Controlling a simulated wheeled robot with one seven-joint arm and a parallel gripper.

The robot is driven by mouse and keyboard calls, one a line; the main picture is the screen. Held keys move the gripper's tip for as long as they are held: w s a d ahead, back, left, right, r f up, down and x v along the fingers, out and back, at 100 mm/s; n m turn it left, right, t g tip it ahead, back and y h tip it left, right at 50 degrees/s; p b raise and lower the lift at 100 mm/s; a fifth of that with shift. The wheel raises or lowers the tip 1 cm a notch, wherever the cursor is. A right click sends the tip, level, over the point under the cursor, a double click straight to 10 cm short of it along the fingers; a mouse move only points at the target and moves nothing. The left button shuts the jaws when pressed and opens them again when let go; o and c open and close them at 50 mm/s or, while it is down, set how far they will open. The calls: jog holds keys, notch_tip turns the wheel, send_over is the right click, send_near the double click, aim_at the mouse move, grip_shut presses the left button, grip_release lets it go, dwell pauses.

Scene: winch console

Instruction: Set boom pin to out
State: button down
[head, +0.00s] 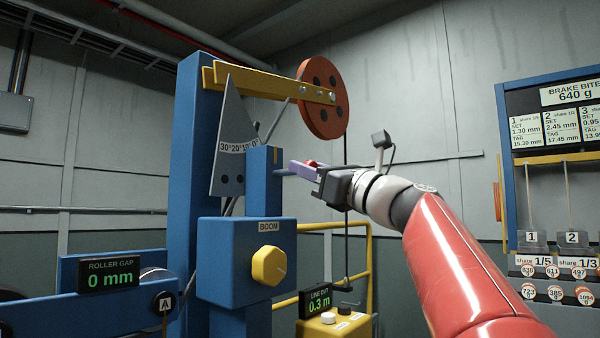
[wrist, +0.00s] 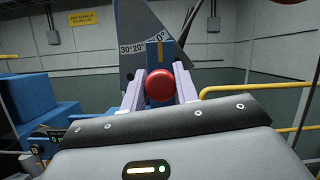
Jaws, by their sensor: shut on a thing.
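The boom pin's red knob (wrist: 159,88) sits between the two pale fingers of my gripper (wrist: 160,80) in the wrist view. In the head view my gripper (head: 303,168) is shut on the knob (head: 313,163), to the right of the blue post (head: 263,180). A short shaft (head: 284,173) shows between the post and the fingers. The grey angle plate (head: 232,145), marked 30, 20, 10 and 0 degrees, stands behind the post. The fingers hide part of the knob, and I cannot tell how deep the pin sits.
A blue box labelled BOOM with a yellow knob (head: 269,266) is below the post. The yellow boom (head: 268,84) with a red sheave (head: 323,96) is above. A yellow rail (head: 368,262) and a LINE OUT display (head: 315,301) stand beneath my arm.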

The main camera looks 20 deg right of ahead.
jog(key=c, duration=1.1)
grip_release()
jog(key=shift+s+d, duration=0.15)
jog(key=shift+o, duration=0.2)
jog(key=b+v, duration=0.2)
jog(key=v, duration=0.5)
jog(key=shift+s+d+f, duration=0.15)
jog(key=shift+s+d, duration=0.05)
jog(key=shift+s, duration=0.15)
